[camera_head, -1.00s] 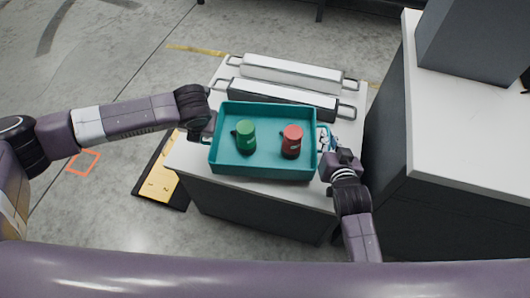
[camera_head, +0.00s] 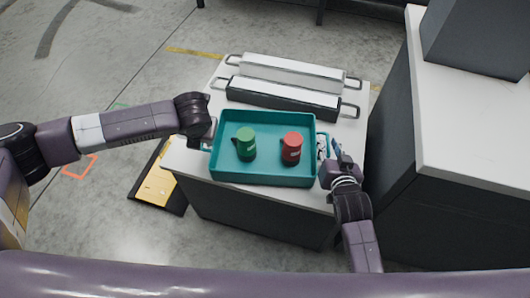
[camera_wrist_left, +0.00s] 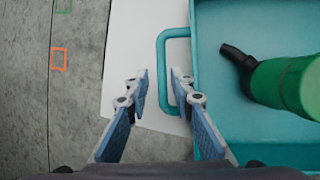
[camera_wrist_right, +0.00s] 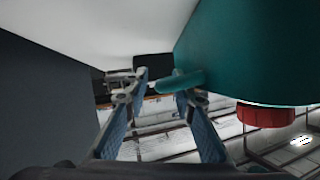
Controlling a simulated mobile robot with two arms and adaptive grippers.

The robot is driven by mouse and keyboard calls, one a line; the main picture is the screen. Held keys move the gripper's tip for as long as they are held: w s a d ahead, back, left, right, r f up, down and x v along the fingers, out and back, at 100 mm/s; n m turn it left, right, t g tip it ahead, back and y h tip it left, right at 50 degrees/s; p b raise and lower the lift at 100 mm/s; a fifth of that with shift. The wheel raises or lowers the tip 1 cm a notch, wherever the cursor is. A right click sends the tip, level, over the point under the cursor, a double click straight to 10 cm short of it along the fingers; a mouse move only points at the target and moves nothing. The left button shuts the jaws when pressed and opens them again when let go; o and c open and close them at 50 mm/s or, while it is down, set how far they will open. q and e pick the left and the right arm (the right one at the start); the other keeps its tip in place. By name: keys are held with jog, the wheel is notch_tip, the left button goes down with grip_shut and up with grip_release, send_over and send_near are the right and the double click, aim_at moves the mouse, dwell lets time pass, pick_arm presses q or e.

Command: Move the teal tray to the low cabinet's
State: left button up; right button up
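The teal tray (camera_head: 265,179) sits level on the white top of the low cabinet (camera_head: 190,160), near its front edge. My right gripper (camera_head: 338,150) is open at the tray's right side. In the right wrist view, the right handle (camera_wrist_right: 181,81) lies between the spread fingers, close to one of them.
Two long handled boxes, one pale (camera_head: 295,72) and one dark-fronted (camera_head: 280,99), lie behind the tray. A taller white-topped cabinet (camera_head: 480,130) stands close on the right. A yellow-and-black floor plate (camera_head: 157,187) lies at left. Open concrete floor is at left.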

pick_arm(q)
jog(key=shift+d+r, duration=0.15)
jog(key=shift+d, duration=0.05)
pick_arm(e)
jog(key=shift+r, duration=0.15)
